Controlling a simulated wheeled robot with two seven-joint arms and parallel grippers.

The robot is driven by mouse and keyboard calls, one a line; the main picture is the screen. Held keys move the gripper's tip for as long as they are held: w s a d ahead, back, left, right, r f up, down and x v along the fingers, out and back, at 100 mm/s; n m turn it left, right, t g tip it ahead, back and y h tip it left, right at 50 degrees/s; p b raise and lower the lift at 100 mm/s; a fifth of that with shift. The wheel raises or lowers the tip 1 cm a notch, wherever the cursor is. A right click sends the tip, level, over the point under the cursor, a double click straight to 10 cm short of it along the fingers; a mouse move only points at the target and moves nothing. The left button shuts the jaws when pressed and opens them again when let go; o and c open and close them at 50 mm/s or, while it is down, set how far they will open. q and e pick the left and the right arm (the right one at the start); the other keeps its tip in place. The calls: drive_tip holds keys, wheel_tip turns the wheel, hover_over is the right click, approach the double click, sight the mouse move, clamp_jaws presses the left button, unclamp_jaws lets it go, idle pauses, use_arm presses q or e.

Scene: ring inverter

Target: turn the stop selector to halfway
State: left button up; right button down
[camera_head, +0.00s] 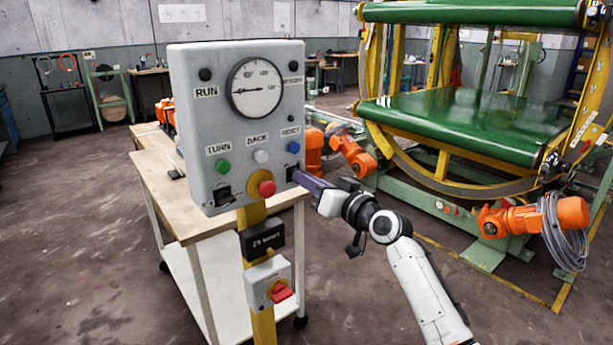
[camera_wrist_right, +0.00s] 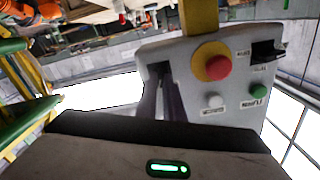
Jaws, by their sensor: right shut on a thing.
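The grey control box (camera_head: 235,110) stands on a yellow post. A dark selector (camera_head: 292,173) sits at its lower right corner, and my right gripper (camera_head: 302,179) reaches it from the right. In the right wrist view my gripper (camera_wrist_right: 162,82) has its dark fingers at the box face, shut on this selector, which they mostly hide. Its pointing direction cannot be read. Another black selector (camera_head: 223,194) sits at the box's lower left; it also shows in the wrist view (camera_wrist_right: 268,52). Their small labels are too blurred to read. My left gripper is not in view.
A red button (camera_head: 267,188) sits between the selectors, below green (camera_head: 223,167), white (camera_head: 261,156) and blue (camera_head: 294,147) buttons. A red-handled switch box (camera_head: 268,284) is lower on the post. A wooden-topped table (camera_head: 160,185) stands behind; the ring machine (camera_head: 450,120) is right.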

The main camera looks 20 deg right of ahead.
drive_tip(key=shift+m, duration=0.8)
drive_tip(key=shift+f+p, duration=0.1)
drive_tip(key=shift+p, duration=0.2)
drive_tip(key=c, duration=1.9)
unclamp_jaws()
drive_tip(key=shift+o, duration=0.2)
drive_tip(key=v, duration=1)
drive_tip(key=shift+s+b, duration=0.15)
drive_tip(key=shift+b, duration=0.15)
drive_tip(key=shift+d, duration=0.1)
